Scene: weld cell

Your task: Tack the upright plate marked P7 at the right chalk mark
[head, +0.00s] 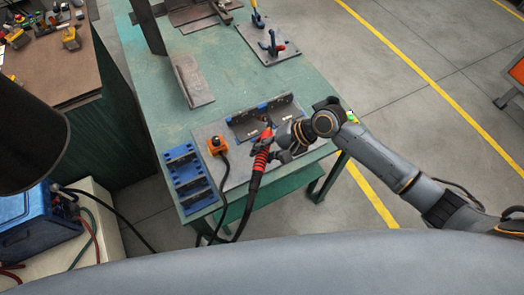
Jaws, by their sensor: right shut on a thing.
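My right gripper (278,146) is shut on a red-and-black welding torch (261,160) over the front of the green table. The torch's head points up toward a dark angled workpiece (270,117) with blue clamps along its back edge. The workpiece sits on a grey base plate (236,182). Small pale marks show on it near the torch head, but they are too small to read. I cannot make out the P7 label or tell whether the tip touches the metal. My left gripper is not in view.
A blue slotted rack (187,180) and an orange box (217,145) with a black cable stand left of the torch. A loose steel piece (193,82) and a plate with toggle clamps (268,42) lie farther back. The green table (150,95) has bare room between them.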

